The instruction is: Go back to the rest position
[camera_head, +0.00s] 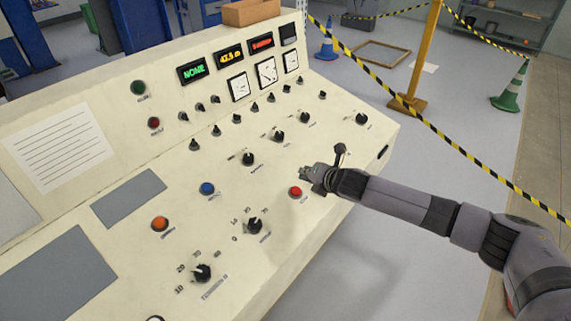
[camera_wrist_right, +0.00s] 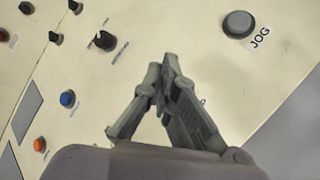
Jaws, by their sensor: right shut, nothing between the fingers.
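My right gripper (camera_head: 312,175) is shut and empty above the right part of the cream control panel (camera_head: 110,205). In the head view it is just above and to the right of a red button (camera_head: 295,191). In the right wrist view its shut fingers (camera_wrist_right: 165,75) point at the panel, with a grey button labelled JOG (camera_wrist_right: 238,24) to their upper right and a black knob (camera_wrist_right: 105,40) to their left. I cannot tell the exact gap to the panel. My left gripper does not show in either view.
The panel carries several knobs, a blue button (camera_head: 207,188), an orange button (camera_head: 160,223) and displays along its back. Beyond it are a yellow post (camera_head: 418,60), striped tape, a blue cone (camera_head: 327,42) and a green cone (camera_head: 511,88).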

